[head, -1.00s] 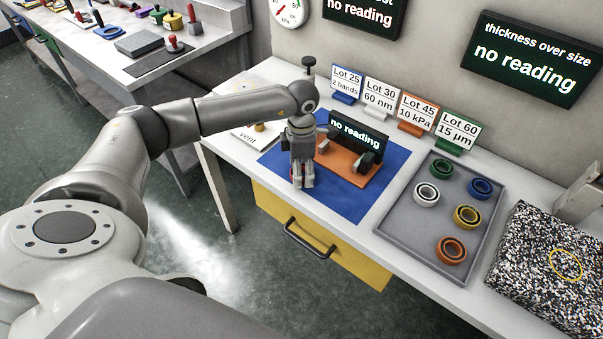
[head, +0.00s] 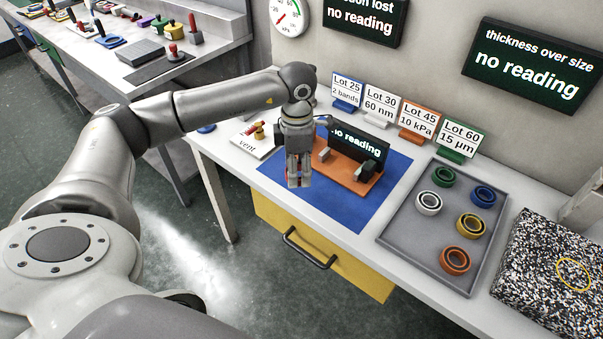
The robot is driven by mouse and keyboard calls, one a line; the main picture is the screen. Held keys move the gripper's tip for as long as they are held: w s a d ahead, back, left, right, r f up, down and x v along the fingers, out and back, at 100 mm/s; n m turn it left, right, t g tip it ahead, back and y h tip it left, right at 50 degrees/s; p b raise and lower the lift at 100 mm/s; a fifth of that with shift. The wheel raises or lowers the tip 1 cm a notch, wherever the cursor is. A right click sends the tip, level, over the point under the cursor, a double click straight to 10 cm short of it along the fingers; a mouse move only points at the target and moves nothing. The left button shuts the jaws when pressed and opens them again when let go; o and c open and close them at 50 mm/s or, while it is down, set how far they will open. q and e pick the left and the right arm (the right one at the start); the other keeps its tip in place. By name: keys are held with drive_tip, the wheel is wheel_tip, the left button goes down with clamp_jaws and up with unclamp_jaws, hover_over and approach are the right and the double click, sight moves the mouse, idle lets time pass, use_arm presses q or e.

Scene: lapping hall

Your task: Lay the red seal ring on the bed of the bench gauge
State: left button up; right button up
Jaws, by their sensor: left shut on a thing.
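My left gripper (head: 299,184) points down over the blue mat, just left of the bench gauge. It is shut on the red seal ring, which is mostly hidden by the fingers; only a little red shows at them. The bench gauge has an orange base (head: 352,184) with small dark and grey blocks on it. Its dark display (head: 362,143) reads "no reading" and is partly covered by my gripper. The gripper is beside the gauge, apart from its blocks; its exact height above the mat cannot be told. My right gripper is not in view.
A grey tray (head: 398,238) holds several rings: green, blue, white, yellow and orange. A speckled block (head: 540,270) stands right of it. Lot signs (head: 379,105) line the back. A "vent" plate (head: 247,146) lies left. The blue mat's front (head: 335,210) is clear.

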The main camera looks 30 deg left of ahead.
use_arm(q)
drive_tip(key=s+d+r+b, duration=0.25)
drive_tip(key=s+r, duration=0.35)
drive_tip(key=s, duration=0.5)
drive_tip(key=d+f+m+p, duration=0.1)
drive_tip(key=d+m, duration=0.4)
drive_tip(key=m, duration=0.8)
drive_tip(key=s+d+f+m, duration=0.1)
drive_tip(key=d+m, duration=0.4)
drive_tip(key=m, duration=0.8)
drive_tip(key=shift+f+p, duration=0.35)
drive_tip(key=shift+f, duration=0.1)
drive_tip(key=shift+d, duration=0.1)
